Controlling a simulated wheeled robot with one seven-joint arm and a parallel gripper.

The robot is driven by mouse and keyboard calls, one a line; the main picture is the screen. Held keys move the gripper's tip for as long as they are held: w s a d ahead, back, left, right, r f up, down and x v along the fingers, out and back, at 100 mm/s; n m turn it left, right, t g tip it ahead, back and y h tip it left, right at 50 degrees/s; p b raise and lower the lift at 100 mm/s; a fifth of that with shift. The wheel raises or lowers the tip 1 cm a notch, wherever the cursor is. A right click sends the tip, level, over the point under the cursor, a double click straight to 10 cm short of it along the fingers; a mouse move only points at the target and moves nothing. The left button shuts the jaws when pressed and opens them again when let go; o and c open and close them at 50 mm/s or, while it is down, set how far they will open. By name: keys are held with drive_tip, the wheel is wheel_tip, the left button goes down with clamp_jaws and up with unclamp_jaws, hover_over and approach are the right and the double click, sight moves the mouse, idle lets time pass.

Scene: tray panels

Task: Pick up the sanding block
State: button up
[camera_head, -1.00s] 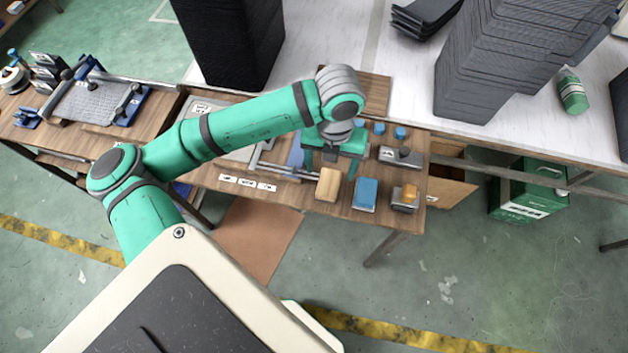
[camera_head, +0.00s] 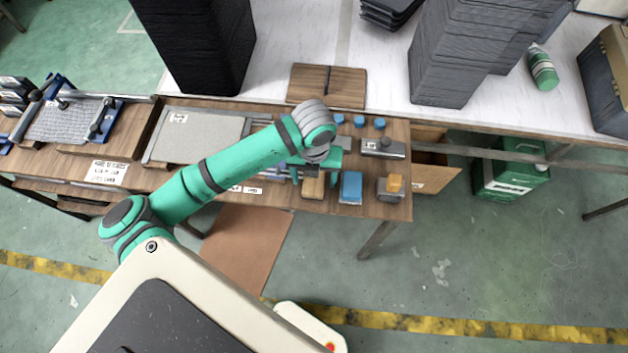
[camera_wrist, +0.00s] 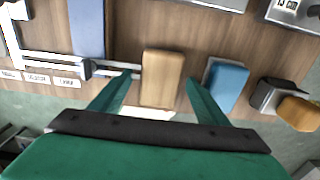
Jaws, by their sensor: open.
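A tan, rounded block (camera_wrist: 162,80), which I take to be the sanding block, lies on the wooden bench near its front edge. It also shows in the head view (camera_head: 313,189), partly covered by my gripper. My gripper (camera_wrist: 158,76) is open and points down at the block. In the wrist view one finger is to the left of the block and one to the right, with gaps on both sides. I cannot tell how far above the bench the fingertips are.
A blue block (camera_wrist: 227,82) stands close to the right finger. A grey block with an orange top (camera_head: 391,186) is further right. A metal slide and white labels (camera_wrist: 67,82) lie left. Dark stacks (camera_head: 450,60) rise behind the bench.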

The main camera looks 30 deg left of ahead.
drive_tip(key=shift+f, duration=0.25)
drive_tip(key=c, duration=1.2)
drive_tip(key=shift+r, duration=0.1)
wheel_tip(320, 180, up, 28)
